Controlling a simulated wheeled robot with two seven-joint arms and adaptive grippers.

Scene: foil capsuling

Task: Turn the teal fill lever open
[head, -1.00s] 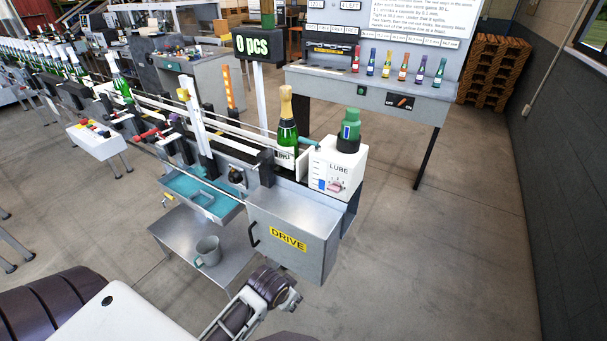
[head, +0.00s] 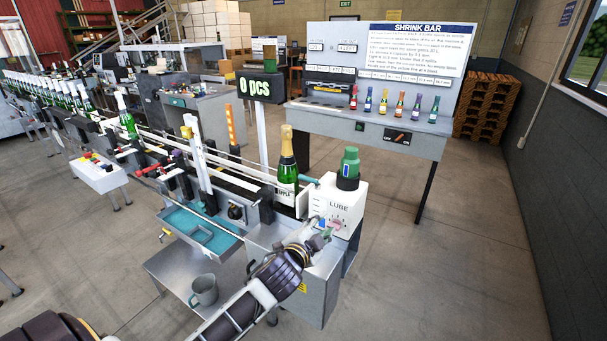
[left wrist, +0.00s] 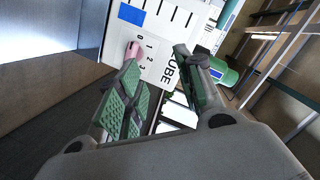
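The white LUBE box (head: 347,195) stands at the end of the line, with a green-capped bottle (head: 348,172) on top. A short teal bar (head: 310,180) sticks out from the box's upper left side; it looks like the fill lever. I cannot tell its exact setting. My left gripper (head: 324,234) is in front of the box's lower face, below the teal bar. In the left wrist view the left gripper (left wrist: 157,58) is open and empty, its fingers apart before the numbered scale and pink pointer (left wrist: 133,50). My right gripper is not in view.
A champagne bottle (head: 288,170) stands on the conveyor just left of the box. A teal tray (head: 200,230) and a grey mug (head: 204,290) are to the left. The SHRINK BAR bench (head: 400,122) stands behind. The floor to the right is clear.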

